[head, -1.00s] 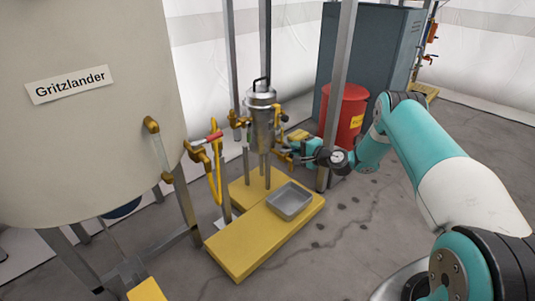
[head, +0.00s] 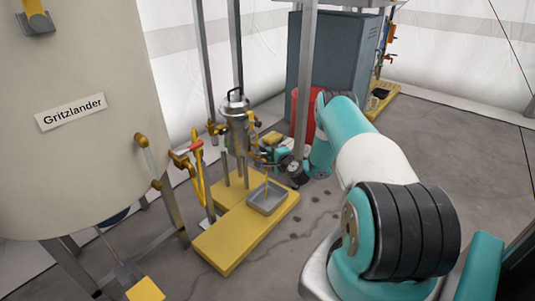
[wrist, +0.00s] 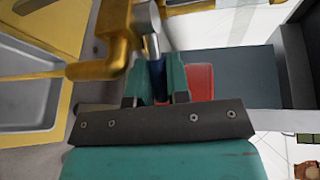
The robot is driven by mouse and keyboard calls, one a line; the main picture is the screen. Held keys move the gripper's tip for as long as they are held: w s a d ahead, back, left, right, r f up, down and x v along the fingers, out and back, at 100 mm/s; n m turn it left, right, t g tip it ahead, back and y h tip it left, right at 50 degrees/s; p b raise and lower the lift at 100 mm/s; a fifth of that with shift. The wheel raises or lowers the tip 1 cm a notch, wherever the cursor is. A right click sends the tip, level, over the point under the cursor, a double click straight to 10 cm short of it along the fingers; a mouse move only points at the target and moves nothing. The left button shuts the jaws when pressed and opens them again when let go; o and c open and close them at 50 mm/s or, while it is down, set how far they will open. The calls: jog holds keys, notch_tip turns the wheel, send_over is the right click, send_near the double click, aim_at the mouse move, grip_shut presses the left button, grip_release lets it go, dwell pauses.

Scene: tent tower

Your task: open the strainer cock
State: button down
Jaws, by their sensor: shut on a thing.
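The steel strainer (head: 235,132), with a black handle on its lid, stands upright over the yellow platform, left of my arm. Brass fittings flank it. In the wrist view, the brass strainer cock (wrist: 102,45) is close up, with a steel stem and a dark blue handle (wrist: 157,82). My gripper (wrist: 161,86) is shut on this handle, one teal finger on each side. In the head view my gripper (head: 266,156) is at the strainer's right side, small and partly hidden by my own wrist. The exact turn of the cock is hard to tell.
A grey tray (head: 266,200) lies on the yellow platform (head: 228,243) below the fittings. The Gritzlander tank (head: 75,160) fills the left. A metal post (head: 306,70), a red drum (head: 300,118) and a grey cabinet (head: 338,62) stand behind. The floor to the right is clear.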

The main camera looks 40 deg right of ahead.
jog(key=shift+s+d, duration=0.1)
jog(key=shift+s, duration=0.05)
jog(key=c, duration=1.1)
grip_release()
jog(key=p+v, duration=1.7)
jog(key=p, duration=0.4)
jog(key=shift+s+r, duration=0.1)
jog(key=shift+s, duration=0.05)
